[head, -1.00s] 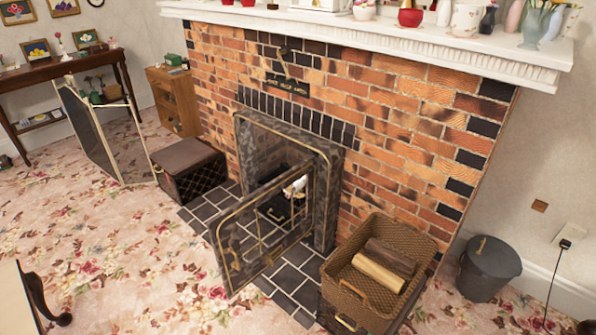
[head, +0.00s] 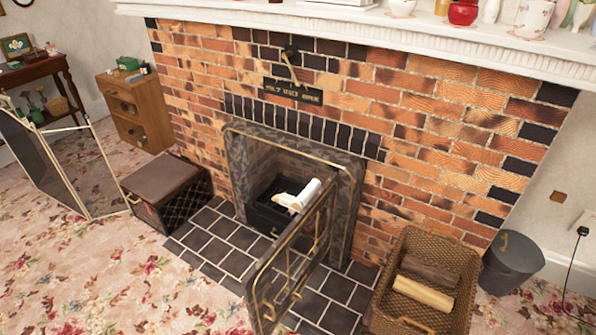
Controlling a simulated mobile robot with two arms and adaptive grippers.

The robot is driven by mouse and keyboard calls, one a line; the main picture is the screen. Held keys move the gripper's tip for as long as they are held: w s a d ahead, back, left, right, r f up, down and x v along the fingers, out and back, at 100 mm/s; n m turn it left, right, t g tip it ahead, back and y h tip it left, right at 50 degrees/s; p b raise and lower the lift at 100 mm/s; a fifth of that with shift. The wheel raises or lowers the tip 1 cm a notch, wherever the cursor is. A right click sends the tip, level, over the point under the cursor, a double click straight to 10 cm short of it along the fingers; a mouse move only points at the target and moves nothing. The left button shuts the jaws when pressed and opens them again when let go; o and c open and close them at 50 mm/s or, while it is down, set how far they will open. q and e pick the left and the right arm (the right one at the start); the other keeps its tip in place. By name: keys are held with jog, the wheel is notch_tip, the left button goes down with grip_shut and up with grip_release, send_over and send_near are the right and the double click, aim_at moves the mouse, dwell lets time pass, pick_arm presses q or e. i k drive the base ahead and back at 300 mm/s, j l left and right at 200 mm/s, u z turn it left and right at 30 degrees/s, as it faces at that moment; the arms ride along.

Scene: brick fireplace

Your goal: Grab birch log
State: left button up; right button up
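A white log with a pale cut end (head: 298,196), looking like birch, lies in the black grate (head: 268,212) inside the open fireplace. The fireplace door (head: 292,262) stands open on the right side and hides part of the opening. A wicker basket (head: 461,262) to the right holds a pale yellowish log (head: 423,293) and a dark brown log (head: 428,271). Neither of my grippers is in view.
Dark hearth tiles (head: 215,240) lie before the fireplace. A brown box (head: 165,190) and a folding screen (head: 50,165) stand left, a grey bin (head: 510,265) right. The flowered carpet (head: 130,290) at front left is clear.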

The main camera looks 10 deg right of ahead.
aim_at(308, 192)
jog(key=i+j+z, duration=0.1)
jog(key=i+j, duration=0.15)
jog(key=i+j+z, duration=0.25)
jog(key=i+j, duration=0.2)
jog(key=j, duration=0.25)
jog(key=i+j+z, duration=0.1)
jog(key=j, duration=0.3)
jog(key=i+j+z, duration=0.15)
jog(key=i+j, duration=0.15)
jog(key=i+j+z, duration=0.1)
jog(key=j, duration=0.4)
jog(key=i, duration=0.1)
